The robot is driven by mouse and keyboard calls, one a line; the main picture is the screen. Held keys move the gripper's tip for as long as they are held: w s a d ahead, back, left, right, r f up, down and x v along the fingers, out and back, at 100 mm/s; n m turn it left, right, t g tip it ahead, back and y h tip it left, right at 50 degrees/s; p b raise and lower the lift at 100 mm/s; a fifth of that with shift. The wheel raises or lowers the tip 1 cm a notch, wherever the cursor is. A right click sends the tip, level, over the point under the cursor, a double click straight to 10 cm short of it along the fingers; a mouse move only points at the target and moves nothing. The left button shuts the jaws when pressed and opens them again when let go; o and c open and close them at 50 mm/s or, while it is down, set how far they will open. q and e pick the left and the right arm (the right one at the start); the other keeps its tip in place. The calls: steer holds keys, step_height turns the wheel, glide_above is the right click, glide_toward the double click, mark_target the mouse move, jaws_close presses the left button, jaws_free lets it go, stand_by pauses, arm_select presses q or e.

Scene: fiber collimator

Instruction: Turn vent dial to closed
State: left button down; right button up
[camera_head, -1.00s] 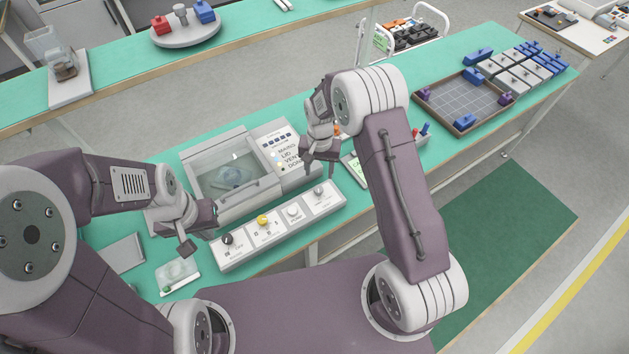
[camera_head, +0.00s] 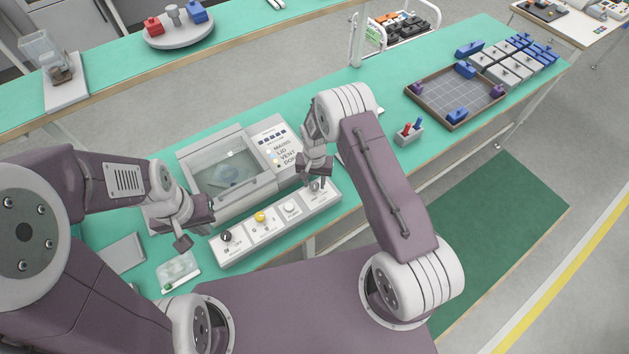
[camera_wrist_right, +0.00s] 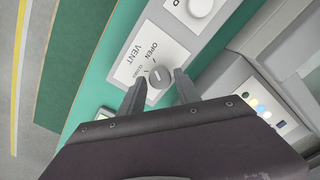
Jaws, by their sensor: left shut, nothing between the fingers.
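The vent dial (camera_wrist_right: 157,97) is a small grey round knob on a white panel marked VENT, OPEN and CLOSED in the right wrist view. Its exact pointer setting is hard to read. My right gripper (camera_wrist_right: 160,75) is open, with one finger on each side of the dial; I cannot tell whether they touch it. In the head view my right gripper (camera_head: 316,180) is down at the right end of the control strip (camera_head: 275,236), partly hiding the dial. My left gripper (camera_head: 184,243) is shut and empty, left of the strip.
A grey lidded chamber (camera_head: 228,209) with an indicator panel (camera_head: 287,158) stands behind the strip. Along the strip are a black knob (camera_head: 226,236), a yellow button (camera_head: 260,217) and a white knob (camera_head: 291,207). A small dish (camera_head: 178,268) lies near my left gripper.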

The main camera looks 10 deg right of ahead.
jaws_close()
steer(key=shift+n+b, duration=0.55)
steer(key=shift+n, duration=0.35)
steer(key=n+b, duration=0.1)
steer(key=n, duration=0.2)
steer(key=shift+n, duration=0.3)
steer(key=n+b, duration=0.1)
steer(key=n, duration=0.2)
steer(key=shift+a, duration=0.1)
steer(key=shift+n+b, duration=0.45)
steer(key=shift+n, duration=1.25)
steer(key=shift+r, duration=0.1)
